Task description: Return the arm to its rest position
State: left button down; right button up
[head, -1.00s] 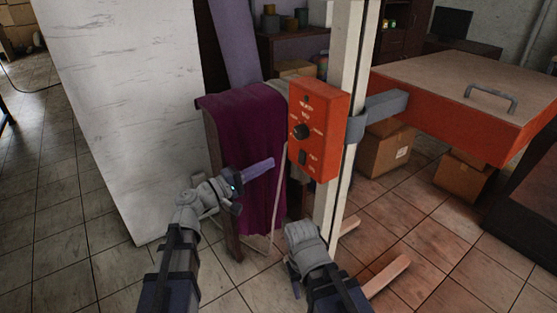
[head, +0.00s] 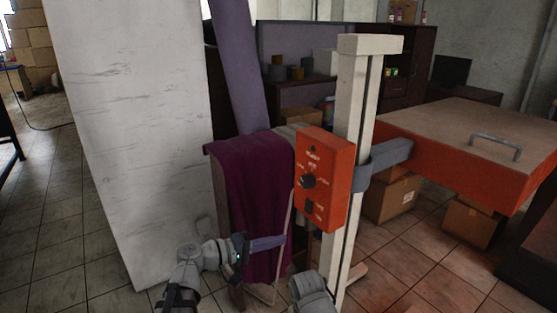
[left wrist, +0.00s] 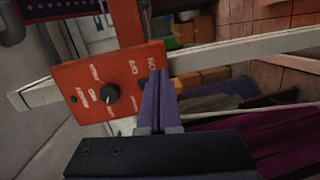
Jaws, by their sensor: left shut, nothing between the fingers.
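My left gripper (head: 284,240) is shut and empty, in front of the purple cloth in the head view. Its closed fingers (left wrist: 155,100) also show in the left wrist view, pointing up toward the edge of the red control box. My right arm (head: 312,292) shows only in part at the bottom edge of the head view; its fingers are not visible. The red control box (head: 323,180) with a black dial sits on a white upright post (head: 352,110), above and right of my left gripper. The box appears tilted in the left wrist view (left wrist: 88,76).
A purple cloth (head: 250,195) hangs over a stand beside a large white panel (head: 130,120). An orange table-like unit (head: 470,165) with a handle is at the right. Cardboard boxes (head: 390,200) lie below it. Open tiled floor (head: 55,240) is at the left.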

pick_arm(q)
jog(key=s+d+f+m+g+y, duration=0.3)
jog(key=s+f+g, duration=0.15)
jog(key=f, duration=0.25)
jog(key=s+d+f+m+g+y, duration=0.2)
jog(key=s+f+m+g+y, duration=0.15)
jog(key=s+f, duration=0.35)
jog(key=s+a+f+m+y, duration=0.2)
jog(key=s+a+f+y, duration=0.4)
jog(key=y, duration=0.4)
notch_tip(320, 180, up, 19)
jog(key=a+p, duration=0.1)
jog(key=p, duration=1.7)
jog(key=shift+w+h, duration=0.35)
jog(key=shift+w, duration=0.1)
